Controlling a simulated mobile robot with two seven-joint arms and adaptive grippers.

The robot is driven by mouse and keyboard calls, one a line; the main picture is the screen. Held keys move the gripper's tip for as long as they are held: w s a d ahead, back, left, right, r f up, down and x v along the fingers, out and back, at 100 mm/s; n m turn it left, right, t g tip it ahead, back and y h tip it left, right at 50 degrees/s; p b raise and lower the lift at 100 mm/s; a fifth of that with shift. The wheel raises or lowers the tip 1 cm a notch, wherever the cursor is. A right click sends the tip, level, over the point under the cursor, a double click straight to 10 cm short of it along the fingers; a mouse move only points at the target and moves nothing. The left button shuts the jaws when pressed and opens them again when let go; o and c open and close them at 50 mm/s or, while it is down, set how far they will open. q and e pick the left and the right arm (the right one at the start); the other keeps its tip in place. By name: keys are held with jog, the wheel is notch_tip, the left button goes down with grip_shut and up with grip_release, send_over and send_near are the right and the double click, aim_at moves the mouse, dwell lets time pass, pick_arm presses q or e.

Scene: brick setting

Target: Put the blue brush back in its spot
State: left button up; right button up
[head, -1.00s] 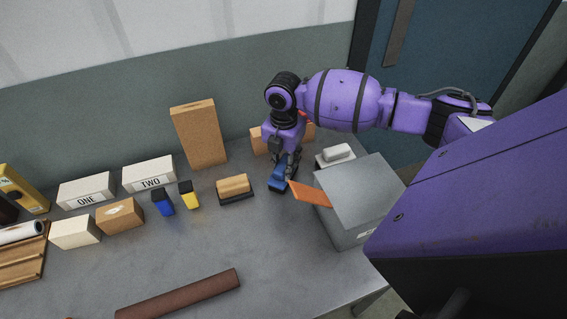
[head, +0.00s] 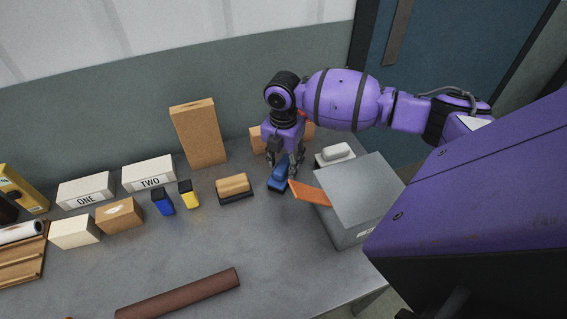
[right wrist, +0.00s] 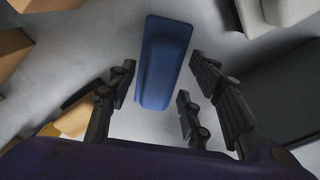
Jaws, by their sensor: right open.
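The blue brush (head: 279,178) lies on the grey table between the wooden-topped brush (head: 234,186) and the white-topped brush (head: 335,153). My right gripper (head: 281,166) is open just above and around it, one finger on each side. In the right wrist view the blue brush (right wrist: 163,60) shows whole between the spread fingers (right wrist: 160,82), with visible gaps on both sides. I cannot see a marked spot under the brush. My left gripper is in no view.
A tall cardboard box (head: 199,135) stands behind on the left. Blue and yellow small items (head: 188,194) stand further left. The table's front middle is clear except a brown bar (head: 178,294).

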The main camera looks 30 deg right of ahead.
aim_at(283, 163)
notch_tip(283, 163, up, 12)
dwell(0.3)
jog(key=shift+f, duration=0.1)
